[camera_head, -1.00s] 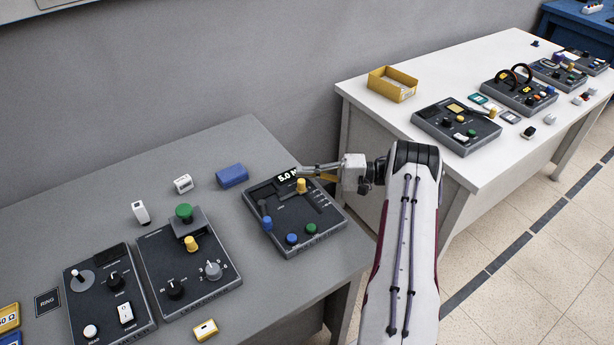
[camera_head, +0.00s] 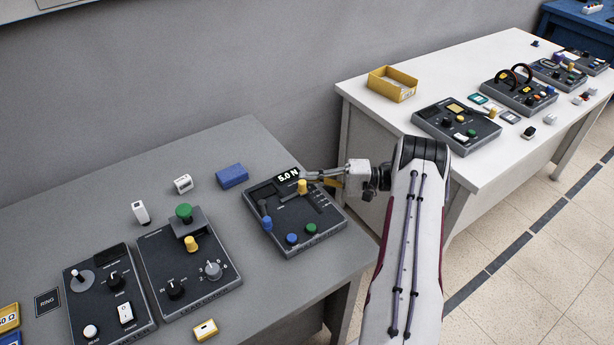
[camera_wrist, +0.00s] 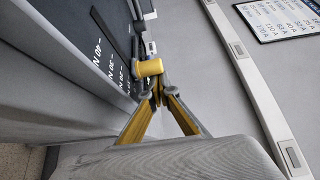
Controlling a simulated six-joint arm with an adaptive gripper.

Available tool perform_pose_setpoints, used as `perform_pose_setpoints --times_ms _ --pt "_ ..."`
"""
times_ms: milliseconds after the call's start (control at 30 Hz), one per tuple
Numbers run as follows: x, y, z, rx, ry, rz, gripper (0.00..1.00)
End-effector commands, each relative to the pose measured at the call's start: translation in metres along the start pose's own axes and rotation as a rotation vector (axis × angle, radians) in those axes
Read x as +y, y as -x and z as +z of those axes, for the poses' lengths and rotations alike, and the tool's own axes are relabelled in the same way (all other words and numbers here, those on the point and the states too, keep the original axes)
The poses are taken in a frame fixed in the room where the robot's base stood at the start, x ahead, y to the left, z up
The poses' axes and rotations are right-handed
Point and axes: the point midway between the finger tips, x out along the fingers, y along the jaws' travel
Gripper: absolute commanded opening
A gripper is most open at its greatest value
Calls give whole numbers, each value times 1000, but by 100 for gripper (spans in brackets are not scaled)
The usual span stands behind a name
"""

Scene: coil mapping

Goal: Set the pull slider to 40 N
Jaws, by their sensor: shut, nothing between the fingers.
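The pull panel (camera_head: 318,222) is a dark box at the right end of the grey table, its display (camera_head: 288,174) reading 5.0 N. Its yellow slider knob (camera_head: 302,186) sits at the upper end of the slot, near the display. In the wrist view the yellow knob (camera_wrist: 150,67) is just beyond my fingertips, with scale marks such as 40 N (camera_wrist: 97,47) and 30 N beside the slot. My gripper (camera_head: 306,176) is shut and empty, right behind the knob; it also shows in the wrist view (camera_wrist: 159,86). I cannot tell if it touches the knob.
The panel also has a blue-tipped lever (camera_head: 267,223), a blue button (camera_head: 292,239) and a green button (camera_head: 311,229). A blue block (camera_head: 232,176) lies behind it to the left. Another panel (camera_head: 190,262) stands to the left. A white table (camera_head: 400,105) is at the right.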

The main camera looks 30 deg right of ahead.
Motion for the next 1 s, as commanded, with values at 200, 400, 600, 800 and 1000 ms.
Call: perform_pose_setpoints --times_ms 200,400,600,800,1000 --pt "0 14 20 1 -3 0 0" --pt "0 28 40 1 -2 0 0" --pt "0 41 60 0 -2 -1 0" --pt "0 45 67 -3 -1 -1 0" --pt "0 45 68 -5 -3 -3 0"
